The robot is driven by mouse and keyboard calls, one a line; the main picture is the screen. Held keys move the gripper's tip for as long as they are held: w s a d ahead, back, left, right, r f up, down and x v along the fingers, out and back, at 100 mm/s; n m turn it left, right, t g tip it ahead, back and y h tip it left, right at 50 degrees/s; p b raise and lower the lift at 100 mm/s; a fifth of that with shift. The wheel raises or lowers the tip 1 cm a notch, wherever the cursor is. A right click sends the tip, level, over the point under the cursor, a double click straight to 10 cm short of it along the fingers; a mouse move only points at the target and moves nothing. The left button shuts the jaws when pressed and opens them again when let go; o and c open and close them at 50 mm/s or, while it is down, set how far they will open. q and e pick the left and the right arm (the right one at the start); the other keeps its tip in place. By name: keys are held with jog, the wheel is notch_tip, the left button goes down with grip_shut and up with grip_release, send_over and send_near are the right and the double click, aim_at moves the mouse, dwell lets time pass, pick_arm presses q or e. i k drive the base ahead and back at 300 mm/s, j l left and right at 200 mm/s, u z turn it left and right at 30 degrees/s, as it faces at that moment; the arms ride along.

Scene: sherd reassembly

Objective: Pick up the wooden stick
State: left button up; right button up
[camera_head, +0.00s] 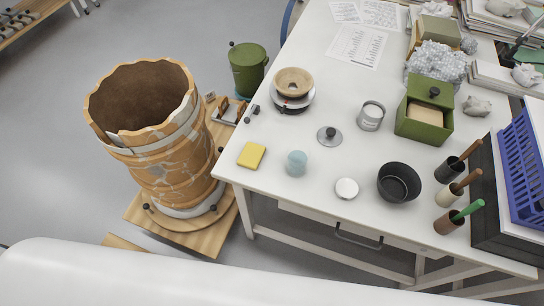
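No loose wooden stick is clearly visible. At the right side of the white table (255,176) three small cups stand in a row, each with a handle leaning out to the upper right. A brown, wood-coloured handle (469,150) rises from the dark cup (446,172). Another brown handle (467,181) rises from the cream cup (445,197). A green handle (468,210) rises from the brown cup (445,224). I cannot tell which, if any, is the stick; their lower ends are hidden in the cups. Neither gripper is in view.
A black bowl (399,184), white lid (346,189), blue cup (296,163) and yellow sponge (251,155) lie left of the cups. A green box (425,113) stands behind; a blue rack (523,165) stands right. A large patched vessel (170,165) stands left of the table.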

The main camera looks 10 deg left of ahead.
aim_at(477, 172)
jog(key=z, duration=1.4)
